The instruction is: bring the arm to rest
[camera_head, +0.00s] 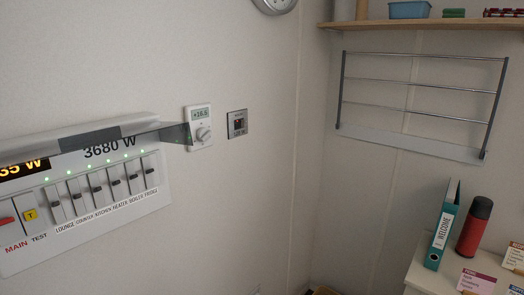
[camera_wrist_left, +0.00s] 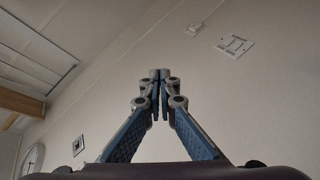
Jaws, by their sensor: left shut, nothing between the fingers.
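My left gripper (camera_wrist_left: 160,75) shows in the left wrist view, pointing up the picture with its two blue-sided fingers together at the tips. It is shut and holds nothing. Bare wall lies behind it, and it touches nothing that I can see. Neither gripper shows in the head view, and my right gripper is in neither view.
A breaker panel (camera_head: 88,220) with several switches is on the left wall, beside a thermostat (camera_head: 199,127) and a small wall plate (camera_head: 237,123). A wire rack (camera_head: 420,110) hangs at right. A teal binder (camera_head: 442,232) and red flask (camera_head: 473,230) stand on a counter (camera_head: 425,275).

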